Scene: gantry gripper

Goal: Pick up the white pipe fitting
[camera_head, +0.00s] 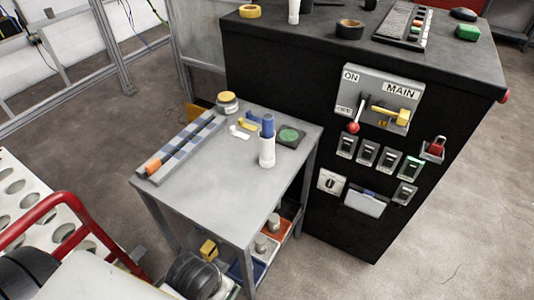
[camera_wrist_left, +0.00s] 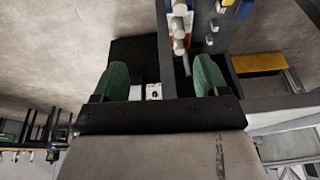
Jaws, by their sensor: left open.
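A small white bent piece that looks like the pipe fitting (camera_head: 239,131) lies on the grey table (camera_head: 205,180) in the head view. It sits beside a yellow piece of similar size, left of a white bottle with a blue top (camera_head: 267,150). My left gripper (camera_wrist_left: 162,76) shows in the wrist view with its two green fingertips wide apart and nothing held between them. The fitting cannot be made out for sure in the wrist view. My right gripper is in neither view.
A jar with a yellow lid (camera_head: 227,103), a checkered strip (camera_head: 184,145) and a dark pad with a green disc (camera_head: 290,136) also lie on the table. A black cabinet (camera_head: 330,215) with switches stands right against its far side. Bins fill the lower shelf.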

